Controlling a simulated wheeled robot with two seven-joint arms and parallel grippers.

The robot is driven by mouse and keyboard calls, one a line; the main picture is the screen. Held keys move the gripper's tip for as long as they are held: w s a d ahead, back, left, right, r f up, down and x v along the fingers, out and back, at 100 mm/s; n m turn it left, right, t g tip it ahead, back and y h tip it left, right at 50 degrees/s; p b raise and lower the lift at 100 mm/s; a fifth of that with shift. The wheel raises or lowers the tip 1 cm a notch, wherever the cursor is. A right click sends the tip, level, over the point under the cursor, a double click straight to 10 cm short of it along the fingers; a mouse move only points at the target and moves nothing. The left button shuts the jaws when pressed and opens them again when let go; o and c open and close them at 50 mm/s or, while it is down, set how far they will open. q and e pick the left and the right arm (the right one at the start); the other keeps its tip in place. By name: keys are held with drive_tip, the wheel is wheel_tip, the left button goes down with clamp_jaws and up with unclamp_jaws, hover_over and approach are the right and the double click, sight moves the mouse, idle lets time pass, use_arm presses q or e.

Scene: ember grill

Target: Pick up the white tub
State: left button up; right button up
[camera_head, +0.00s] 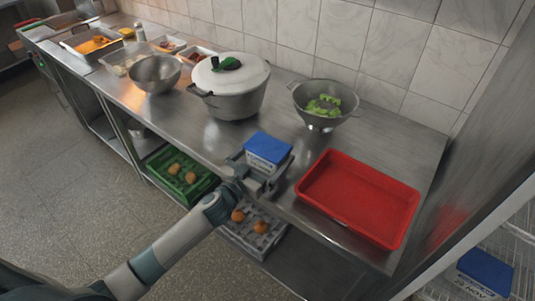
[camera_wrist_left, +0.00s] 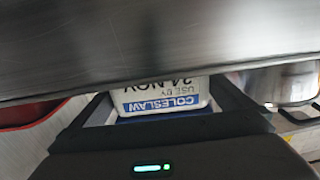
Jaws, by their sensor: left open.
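The white tub (camera_head: 268,158) with a blue lid stands near the front edge of the steel counter. In the left wrist view the tub (camera_wrist_left: 165,92) shows a white and blue label reading COLESLAW, upside down. My left gripper (camera_head: 262,176) is at the tub's front side, its jaws open. In the left wrist view one finger of the gripper (camera_wrist_left: 168,108) is on each side of the tub, with the tub between them. I cannot tell whether they touch it. My right gripper is not in view.
A red tray (camera_head: 335,213) lies right of the tub. A lidded pot (camera_head: 232,103) and a colander (camera_head: 314,121) with green leaves stand behind. A green crate (camera_head: 158,160) and a grey crate (camera_head: 236,238) sit below. Another blue-lidded tub (camera_head: 486,268) is at lower right.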

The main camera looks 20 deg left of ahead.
sight(268, 145)
use_arm(q)
drive_tip(key=c, duration=1.2)
drive_tip(key=shift+r, duration=0.1)
drive_tip(key=shift+r, duration=0.4)
wheel_tip(268, 145, up, 3)
drive_tip(key=shift+r+b, duration=0.2)
drive_tip(key=shift+b, duration=0.1)
drive_tip(key=s+d+r+b, duration=0.1)
drive_tip(key=s+d+r, duration=0.1)
drive_tip(key=d, duration=0.3)
drive_tip(key=s+d+r+b, duration=0.1)
drive_tip(key=s+d+r, duration=0.1)
drive_tip(key=d+r, duration=0.2)
drive_tip(key=shift+s+d+r, duration=0.35)
drive_tip(key=shift+d+r, duration=0.05)
drive_tip(key=shift+d, duration=0.45)
